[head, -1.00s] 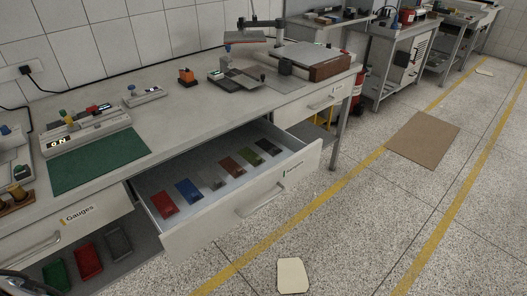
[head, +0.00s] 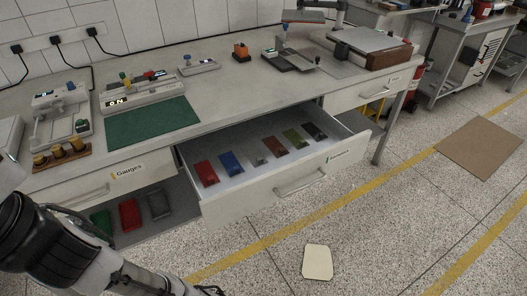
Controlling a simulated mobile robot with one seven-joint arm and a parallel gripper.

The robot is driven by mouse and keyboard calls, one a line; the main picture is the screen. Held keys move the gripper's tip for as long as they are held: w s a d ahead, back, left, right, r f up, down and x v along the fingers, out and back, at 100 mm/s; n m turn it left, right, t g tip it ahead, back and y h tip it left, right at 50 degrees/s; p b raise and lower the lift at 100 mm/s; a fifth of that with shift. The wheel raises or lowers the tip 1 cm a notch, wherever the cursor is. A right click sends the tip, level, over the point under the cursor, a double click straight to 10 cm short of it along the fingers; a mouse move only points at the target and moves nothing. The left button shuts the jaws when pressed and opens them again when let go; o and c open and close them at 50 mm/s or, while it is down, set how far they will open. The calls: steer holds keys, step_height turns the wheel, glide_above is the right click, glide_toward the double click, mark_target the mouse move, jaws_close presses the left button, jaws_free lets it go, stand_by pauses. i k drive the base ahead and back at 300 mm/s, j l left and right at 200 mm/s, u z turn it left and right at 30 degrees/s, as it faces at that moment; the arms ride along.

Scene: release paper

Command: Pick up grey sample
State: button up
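The grey sample (head: 257,157) lies flat in the open drawer (head: 335,178), between the blue sample (head: 231,164) and the brown sample (head: 275,147). It is pale and stands out little from the drawer floor. My gripper (head: 210,291) shows only as a small dark part at the bottom edge in the head view, in front of and below the drawer, well apart from the sample. Its fingers are not clear, so I cannot tell whether it is open or shut.
The drawer also holds red (head: 205,173), green (head: 296,139) and dark (head: 315,131) samples. Red (head: 129,214), green and grey bins stand below at left. The bench (head: 225,95) carries devices and a green mat (head: 150,124). A pale sheet (head: 317,262) lies on the floor.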

mark_target(255, 156)
steer(key=i+j+z, duration=0.15)
steer(key=j, duration=0.25)
steer(key=i+j+z, duration=0.15)
steer(key=j, duration=0.3)
steer(key=i+j+z, duration=0.15)
steer(key=j, duration=0.3)
steer(key=i+j+z, duration=0.15)
steer(key=j, duration=0.3)
steer(key=j+z, duration=0.2)
steer(key=j, duration=0.25)
steer(key=i+l, duration=0.35)
steer(key=i, duration=0.1)
